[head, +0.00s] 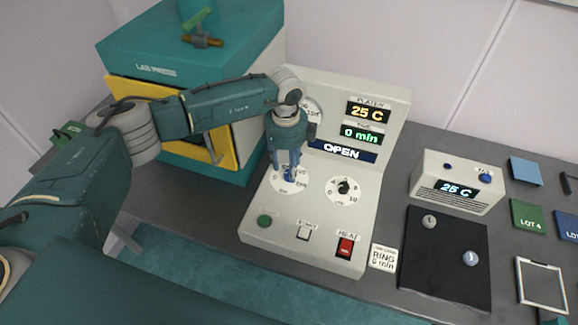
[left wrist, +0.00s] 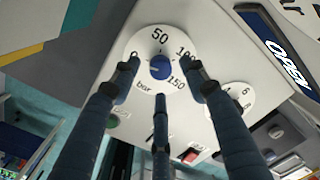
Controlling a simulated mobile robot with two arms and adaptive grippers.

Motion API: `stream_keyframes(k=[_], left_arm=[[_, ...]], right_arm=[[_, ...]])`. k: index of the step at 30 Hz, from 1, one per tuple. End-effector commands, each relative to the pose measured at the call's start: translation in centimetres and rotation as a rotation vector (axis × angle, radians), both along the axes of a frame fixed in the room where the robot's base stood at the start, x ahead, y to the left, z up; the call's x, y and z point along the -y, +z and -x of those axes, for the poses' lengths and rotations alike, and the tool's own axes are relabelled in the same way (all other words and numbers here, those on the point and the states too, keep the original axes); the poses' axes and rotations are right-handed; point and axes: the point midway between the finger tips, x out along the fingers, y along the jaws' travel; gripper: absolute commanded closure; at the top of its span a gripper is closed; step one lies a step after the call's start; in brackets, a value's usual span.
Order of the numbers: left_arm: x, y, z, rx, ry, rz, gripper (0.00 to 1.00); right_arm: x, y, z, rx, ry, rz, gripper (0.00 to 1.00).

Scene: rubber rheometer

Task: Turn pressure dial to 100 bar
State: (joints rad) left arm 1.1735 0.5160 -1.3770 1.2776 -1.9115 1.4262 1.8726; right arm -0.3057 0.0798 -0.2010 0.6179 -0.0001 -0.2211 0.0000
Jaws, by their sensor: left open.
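The pressure dial (head: 300,186) is a white disc on the sloped console front, largely covered by my gripper in the head view. In the left wrist view its blue knob (left wrist: 161,67) sits on a white scale (left wrist: 172,42) marked 0, 50, 100, 150 and bar. A pale mark on the knob appears to face left, towards the 0 side. My left gripper (head: 288,168) is open over the dial. In the left wrist view its fingers (left wrist: 163,75) are spread around the knob, with visible gaps. Contact cannot be told. My right gripper is not in view.
A second dial (head: 343,190) sits right of the pressure dial. Below are a green button (head: 264,221), a white switch (head: 303,232) and a red HEAT switch (head: 346,246). The console display (head: 342,151) reads OPEN. The teal and yellow press (head: 185,62) stands behind my left arm.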

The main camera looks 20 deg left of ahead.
Motion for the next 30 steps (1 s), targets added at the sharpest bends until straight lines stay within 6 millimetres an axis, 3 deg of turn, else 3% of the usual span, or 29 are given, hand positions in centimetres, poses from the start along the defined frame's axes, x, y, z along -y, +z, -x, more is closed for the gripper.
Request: stream_keyframes(k=[7,17,24,30], left_arm=[[0.1,-2.6,-0.1,-0.002,-0.001,0.001,0.56],[0.1,-3.0,-0.1,0.000,-0.001,0.001,0.56],[0.1,-3.0,-0.1,0.001,-0.001,0.003,1.00],[0.1,-3.0,-0.1,0.001,-0.008,0.003,1.00]], right_arm=[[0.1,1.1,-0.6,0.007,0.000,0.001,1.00],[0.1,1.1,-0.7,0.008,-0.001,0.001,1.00],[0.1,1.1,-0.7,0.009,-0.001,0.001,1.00],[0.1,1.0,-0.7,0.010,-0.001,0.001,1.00]])
